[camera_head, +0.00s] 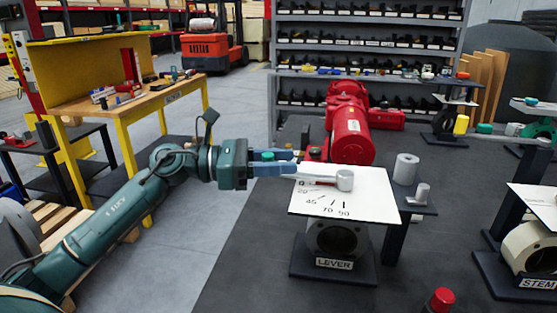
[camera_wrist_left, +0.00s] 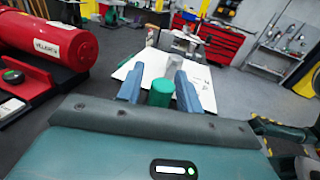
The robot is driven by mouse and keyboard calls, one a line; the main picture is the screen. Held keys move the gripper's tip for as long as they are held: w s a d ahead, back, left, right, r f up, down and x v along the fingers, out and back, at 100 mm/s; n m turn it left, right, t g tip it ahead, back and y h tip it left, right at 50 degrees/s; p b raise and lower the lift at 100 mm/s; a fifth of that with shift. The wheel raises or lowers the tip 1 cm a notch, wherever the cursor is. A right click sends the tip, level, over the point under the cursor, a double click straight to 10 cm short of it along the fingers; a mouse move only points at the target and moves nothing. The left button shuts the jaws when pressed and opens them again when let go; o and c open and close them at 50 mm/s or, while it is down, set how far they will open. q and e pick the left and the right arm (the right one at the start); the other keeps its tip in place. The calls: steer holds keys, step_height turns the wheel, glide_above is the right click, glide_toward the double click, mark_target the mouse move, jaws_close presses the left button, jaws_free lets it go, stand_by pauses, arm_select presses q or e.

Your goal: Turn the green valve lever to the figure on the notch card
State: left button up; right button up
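The valve marked LEVER (camera_head: 336,240) carries a tilted white scale plate (camera_head: 365,196) with marks from 0 to 90. A pale lever bar (camera_head: 318,171) runs left from a grey hub (camera_head: 344,180). A red strip (camera_head: 322,183) lies beside the 0 mark. The lever's green knob (camera_head: 267,156) stands between the blue fingers of my left gripper (camera_head: 282,162). The left wrist view shows this green knob (camera_wrist_left: 161,93) between the fingertips (camera_wrist_left: 160,76), with narrow gaps at its sides. The fingers are open around it. A separate notch card cannot be made out. My right gripper is out of view.
A red cylinder actuator (camera_head: 352,135) stands behind the plate. A grey cylinder (camera_head: 405,168) stands on a small stand at right. The STEM valve (camera_head: 530,245) is far right, and a red button (camera_head: 441,299) stands in front. Floor left of the valve is clear.

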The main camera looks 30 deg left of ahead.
arm_select(q)
jaws_close()
